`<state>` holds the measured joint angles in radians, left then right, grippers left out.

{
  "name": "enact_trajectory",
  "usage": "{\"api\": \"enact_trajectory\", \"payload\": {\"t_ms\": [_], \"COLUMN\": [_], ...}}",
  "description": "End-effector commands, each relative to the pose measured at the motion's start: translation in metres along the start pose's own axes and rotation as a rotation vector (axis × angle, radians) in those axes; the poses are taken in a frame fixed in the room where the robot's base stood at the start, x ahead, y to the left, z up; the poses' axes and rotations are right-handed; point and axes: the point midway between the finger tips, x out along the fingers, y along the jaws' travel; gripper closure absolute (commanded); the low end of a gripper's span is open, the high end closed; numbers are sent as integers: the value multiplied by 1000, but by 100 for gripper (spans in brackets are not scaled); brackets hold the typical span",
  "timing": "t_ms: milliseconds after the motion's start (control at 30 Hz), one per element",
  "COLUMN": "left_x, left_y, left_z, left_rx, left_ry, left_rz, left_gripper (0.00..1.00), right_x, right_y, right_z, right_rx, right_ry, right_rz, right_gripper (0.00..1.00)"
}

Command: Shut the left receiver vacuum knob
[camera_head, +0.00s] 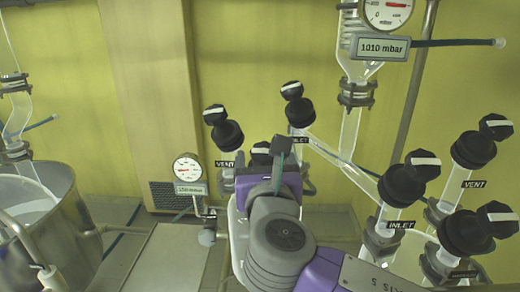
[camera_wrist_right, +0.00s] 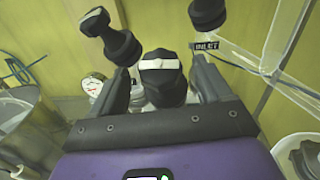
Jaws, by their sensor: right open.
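The left receiver has three black knobs with white stripes. The knob by the VENT label (camera_head: 226,128) is at the left, and the one by the INLET label (camera_head: 297,106) is at the upper right. The third, lower knob (camera_head: 259,153), which I take as the vacuum knob, is partly hidden by my right gripper (camera_head: 274,162); its label is hidden. In the right wrist view this knob (camera_wrist_right: 161,76) sits between the spread fingers of my right gripper (camera_wrist_right: 164,84), its stripe running across the picture. Whether a finger touches it I cannot tell. My left gripper is out of view.
The right receiver's knobs, VENT (camera_head: 474,148), INLET (camera_head: 408,180) and a lower one (camera_head: 470,232), stand at the right. A gauge (camera_head: 187,168) is left of my gripper. A 1010 mbar display (camera_head: 380,47) hangs above. A metal vessel (camera_head: 55,215) stands at the left.

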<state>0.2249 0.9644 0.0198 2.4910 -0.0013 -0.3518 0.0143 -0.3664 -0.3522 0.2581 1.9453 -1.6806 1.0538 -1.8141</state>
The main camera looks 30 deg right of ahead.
Motion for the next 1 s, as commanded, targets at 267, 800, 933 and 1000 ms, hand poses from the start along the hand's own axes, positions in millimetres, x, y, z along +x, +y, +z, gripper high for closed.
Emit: {"api": "enact_trajectory", "payload": {"t_ms": [267,800,933,1000], "left_x": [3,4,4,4], "left_y": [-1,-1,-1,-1], "left_z": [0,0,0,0], "left_rx": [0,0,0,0], "left_ry": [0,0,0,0], "left_rz": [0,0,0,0], "left_gripper": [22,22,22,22], "right_x": [41,50,50,50], "right_y": [1,1,1,1], "right_z": [-1,-1,-1,-1], "right_rx": [0,1,2,2], "right_ry": [3,2,2,3], "right_rz": [1,2,2,2], "right_gripper": [22,43,63,73]}}
